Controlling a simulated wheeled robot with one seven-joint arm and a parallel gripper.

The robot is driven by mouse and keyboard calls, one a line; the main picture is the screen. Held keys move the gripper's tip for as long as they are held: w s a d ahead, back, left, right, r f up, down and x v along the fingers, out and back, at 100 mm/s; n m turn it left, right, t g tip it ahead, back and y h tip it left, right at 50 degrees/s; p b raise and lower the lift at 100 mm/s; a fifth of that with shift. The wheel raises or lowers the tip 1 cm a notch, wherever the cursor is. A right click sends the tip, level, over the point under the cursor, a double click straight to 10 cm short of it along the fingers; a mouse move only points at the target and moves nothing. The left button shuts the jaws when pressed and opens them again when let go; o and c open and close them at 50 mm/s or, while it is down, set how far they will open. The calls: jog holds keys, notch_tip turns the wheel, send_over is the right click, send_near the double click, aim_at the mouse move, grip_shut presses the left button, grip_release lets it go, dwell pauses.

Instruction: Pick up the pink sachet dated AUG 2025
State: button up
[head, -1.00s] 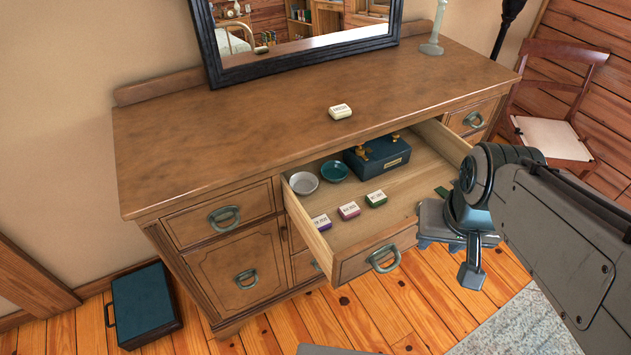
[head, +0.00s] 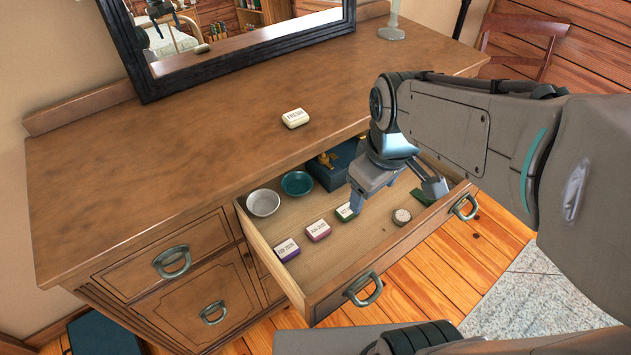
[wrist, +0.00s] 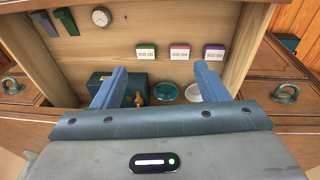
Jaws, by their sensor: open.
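The pink sachet (head: 318,231) lies in the open drawer (head: 357,243), between a purple sachet (head: 288,250) and a green sachet (head: 346,212). Its printed label is too small to read surely. In the wrist view the pink sachet (wrist: 180,52) is again the middle one of the row, with the green one (wrist: 146,51) left and the purple one (wrist: 214,52) right. My gripper (head: 395,193) is open and empty above the right part of the drawer. In the wrist view its spread fingers (wrist: 160,70) point towards the row, apart from the pink sachet.
A cream block (head: 295,118) lies on the dresser top (head: 190,130).

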jog(key=w+a+f+n+b, duration=0.3)
jog(key=w+a+f+n, duration=0.1)
jog(key=n, duration=0.3)
jog(key=n+g+b, duration=0.2)
jog(key=n+b, duration=0.3)
jog(key=n, duration=0.5)
send_over(319, 228)
jog(key=f, duration=1.4)
jog(key=shift+w+a+f, duration=0.1)
jog(key=shift+a, duration=0.2)
jog(key=f, duration=0.5)
jog(key=shift+d+f, duration=0.15)
jog(key=shift+d, duration=0.05)
jog(key=c, duration=1.1)
